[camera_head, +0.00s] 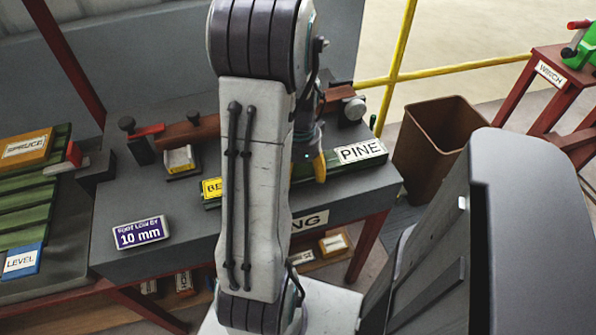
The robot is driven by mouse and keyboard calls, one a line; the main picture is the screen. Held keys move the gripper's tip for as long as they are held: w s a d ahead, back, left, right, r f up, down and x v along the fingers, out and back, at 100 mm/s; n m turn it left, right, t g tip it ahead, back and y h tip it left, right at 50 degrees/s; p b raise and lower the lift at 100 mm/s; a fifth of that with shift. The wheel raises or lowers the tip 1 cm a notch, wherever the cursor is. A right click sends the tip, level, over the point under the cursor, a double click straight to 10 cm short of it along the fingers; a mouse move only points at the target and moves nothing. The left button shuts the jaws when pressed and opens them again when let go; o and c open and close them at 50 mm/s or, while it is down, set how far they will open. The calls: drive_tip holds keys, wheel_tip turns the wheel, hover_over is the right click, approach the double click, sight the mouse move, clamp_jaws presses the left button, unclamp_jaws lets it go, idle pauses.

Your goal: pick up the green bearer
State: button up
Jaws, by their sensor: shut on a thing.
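The green bearer (350,167) is a long green bar on the dark grey bench. It runs from a yellow label starting "BE" (211,188) on the left to a white "PINE" label (360,151) on the right. My arm hides its middle. My gripper (319,167) is mostly behind my arm. One yellow finger shows against the bearer, and the gripper is shut on it. The bearer appears at bench height; any gap beneath it cannot be told.
A purple "10 mm" sign (141,233) lies front left on the bench (185,225). Tools and a small block (180,161) stand at the back. Green slats (28,212) with an orange "SPRUCE" block (26,148) are at left. A brown bin (437,140) stands right.

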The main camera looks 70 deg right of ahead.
drive_tip(key=c, duration=0.3)
drive_tip(key=shift+r, duration=0.15)
drive_tip(key=shift+d+r, duration=0.1)
drive_tip(key=shift+r, duration=0.45)
wheel_tip(320, 180, up, 3)
drive_tip(key=shift+f+p, duration=0.15)
drive_tip(key=shift+p, duration=0.25)
drive_tip(key=s+a+r, duration=0.5)
drive_tip(key=s+r, duration=0.2)
drive_tip(key=s, duration=0.3)
drive_tip(key=shift+s+p, duration=0.3)
drive_tip(key=shift+p, duration=0.1)
